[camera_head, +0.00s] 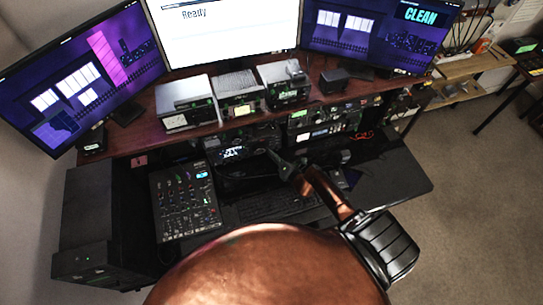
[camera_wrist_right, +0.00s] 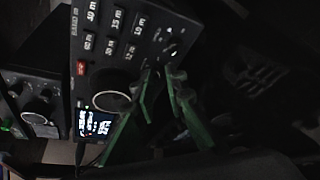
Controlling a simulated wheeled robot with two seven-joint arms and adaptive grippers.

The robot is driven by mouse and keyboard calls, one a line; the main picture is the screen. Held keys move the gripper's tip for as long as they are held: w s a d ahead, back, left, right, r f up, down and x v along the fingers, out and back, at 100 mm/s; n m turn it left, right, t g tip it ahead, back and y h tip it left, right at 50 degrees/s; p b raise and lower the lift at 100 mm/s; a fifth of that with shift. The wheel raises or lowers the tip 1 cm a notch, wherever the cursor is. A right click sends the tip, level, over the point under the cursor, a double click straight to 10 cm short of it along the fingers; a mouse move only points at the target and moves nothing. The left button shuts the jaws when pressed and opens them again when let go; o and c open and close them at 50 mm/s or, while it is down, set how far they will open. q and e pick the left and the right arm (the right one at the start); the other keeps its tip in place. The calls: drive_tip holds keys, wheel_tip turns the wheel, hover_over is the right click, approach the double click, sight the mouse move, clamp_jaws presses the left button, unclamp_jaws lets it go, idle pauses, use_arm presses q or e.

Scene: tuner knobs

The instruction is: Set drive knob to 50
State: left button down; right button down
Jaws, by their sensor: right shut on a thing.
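In the right wrist view, a dark tuner panel (camera_wrist_right: 127,35) has white-labelled band buttons, a red button (camera_wrist_right: 81,68), a large round knob (camera_wrist_right: 112,102) and a lit display (camera_wrist_right: 97,123). My right gripper (camera_wrist_right: 163,72) has its green fingers close together at the panel's edge, shut on a small knob. The fingertips mostly hide this knob, and its label and setting cannot be read. Another small knob (camera_wrist_right: 171,50) shows just beyond the fingertips. In the head view my right gripper (camera_head: 281,163) reaches the front of the desk equipment. My left gripper is not in view.
A second device (camera_wrist_right: 37,112) with knobs sits at the left of the wrist view. In the head view, a mixer (camera_head: 185,203) and a keyboard (camera_head: 278,206) lie on the desk. Boxes stand on the shelf (camera_head: 140,137) below the monitors. The right desk end (camera_head: 400,178) is clear.

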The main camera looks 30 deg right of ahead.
drive_tip(key=shift+d+f+m+t+y+b, duration=0.15)
drive_tip(key=shift+m+t+y+b, duration=0.15)
drive_tip(key=shift+m+b, duration=0.35)
drive_tip(key=shift+m, duration=0.25)
drive_tip(key=c, duration=1.9)
unclamp_jaws()
drive_tip(key=shift+c, duration=0.2)
drive_tip(key=shift+s, duration=0.1)
drive_tip(key=v, duration=1.1)
drive_tip(key=shift+s, duration=0.4)
